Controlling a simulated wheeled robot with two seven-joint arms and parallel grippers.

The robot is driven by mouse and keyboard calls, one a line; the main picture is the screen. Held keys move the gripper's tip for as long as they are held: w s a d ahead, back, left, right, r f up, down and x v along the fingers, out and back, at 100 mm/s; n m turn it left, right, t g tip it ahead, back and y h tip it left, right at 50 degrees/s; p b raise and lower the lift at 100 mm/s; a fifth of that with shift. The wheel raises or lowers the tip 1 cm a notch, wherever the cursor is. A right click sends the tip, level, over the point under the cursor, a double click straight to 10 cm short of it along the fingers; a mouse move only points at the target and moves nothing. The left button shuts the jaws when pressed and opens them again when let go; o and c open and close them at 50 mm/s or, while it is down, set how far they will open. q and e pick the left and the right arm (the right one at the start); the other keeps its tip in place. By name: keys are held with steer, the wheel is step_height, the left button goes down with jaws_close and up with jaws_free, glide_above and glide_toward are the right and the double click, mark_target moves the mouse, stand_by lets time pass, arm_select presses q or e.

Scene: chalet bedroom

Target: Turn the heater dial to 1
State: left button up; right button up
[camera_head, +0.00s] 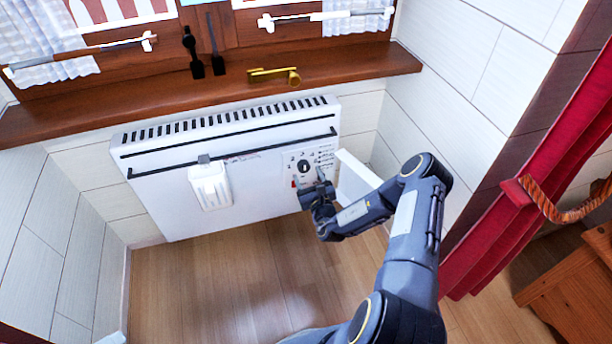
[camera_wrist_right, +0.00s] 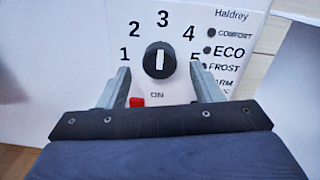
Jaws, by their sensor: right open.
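The white heater (camera_head: 240,175) is mounted on the wall under the window sill. Its black round dial (camera_head: 304,166) sits on the control panel at its right end. In the right wrist view the dial (camera_wrist_right: 159,60) shows a white mark standing upright, toward the 3. The numeral 1 (camera_wrist_right: 124,55) is to the dial's left. My right gripper (camera_head: 309,181) is open in front of the panel. In the right wrist view its fingers (camera_wrist_right: 160,78) stand either side of the dial, with gaps to it; contact with the panel cannot be told. My left gripper is not in view.
A red switch (camera_wrist_right: 137,101) is below the dial. A white flap (camera_head: 356,181) stands open right of the panel. A white container (camera_head: 210,186) hangs on the heater's front. The wooden sill (camera_head: 150,108) juts out above. A red curtain (camera_head: 520,180) hangs at right.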

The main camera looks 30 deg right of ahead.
steer(key=shift+x, duration=1.15)
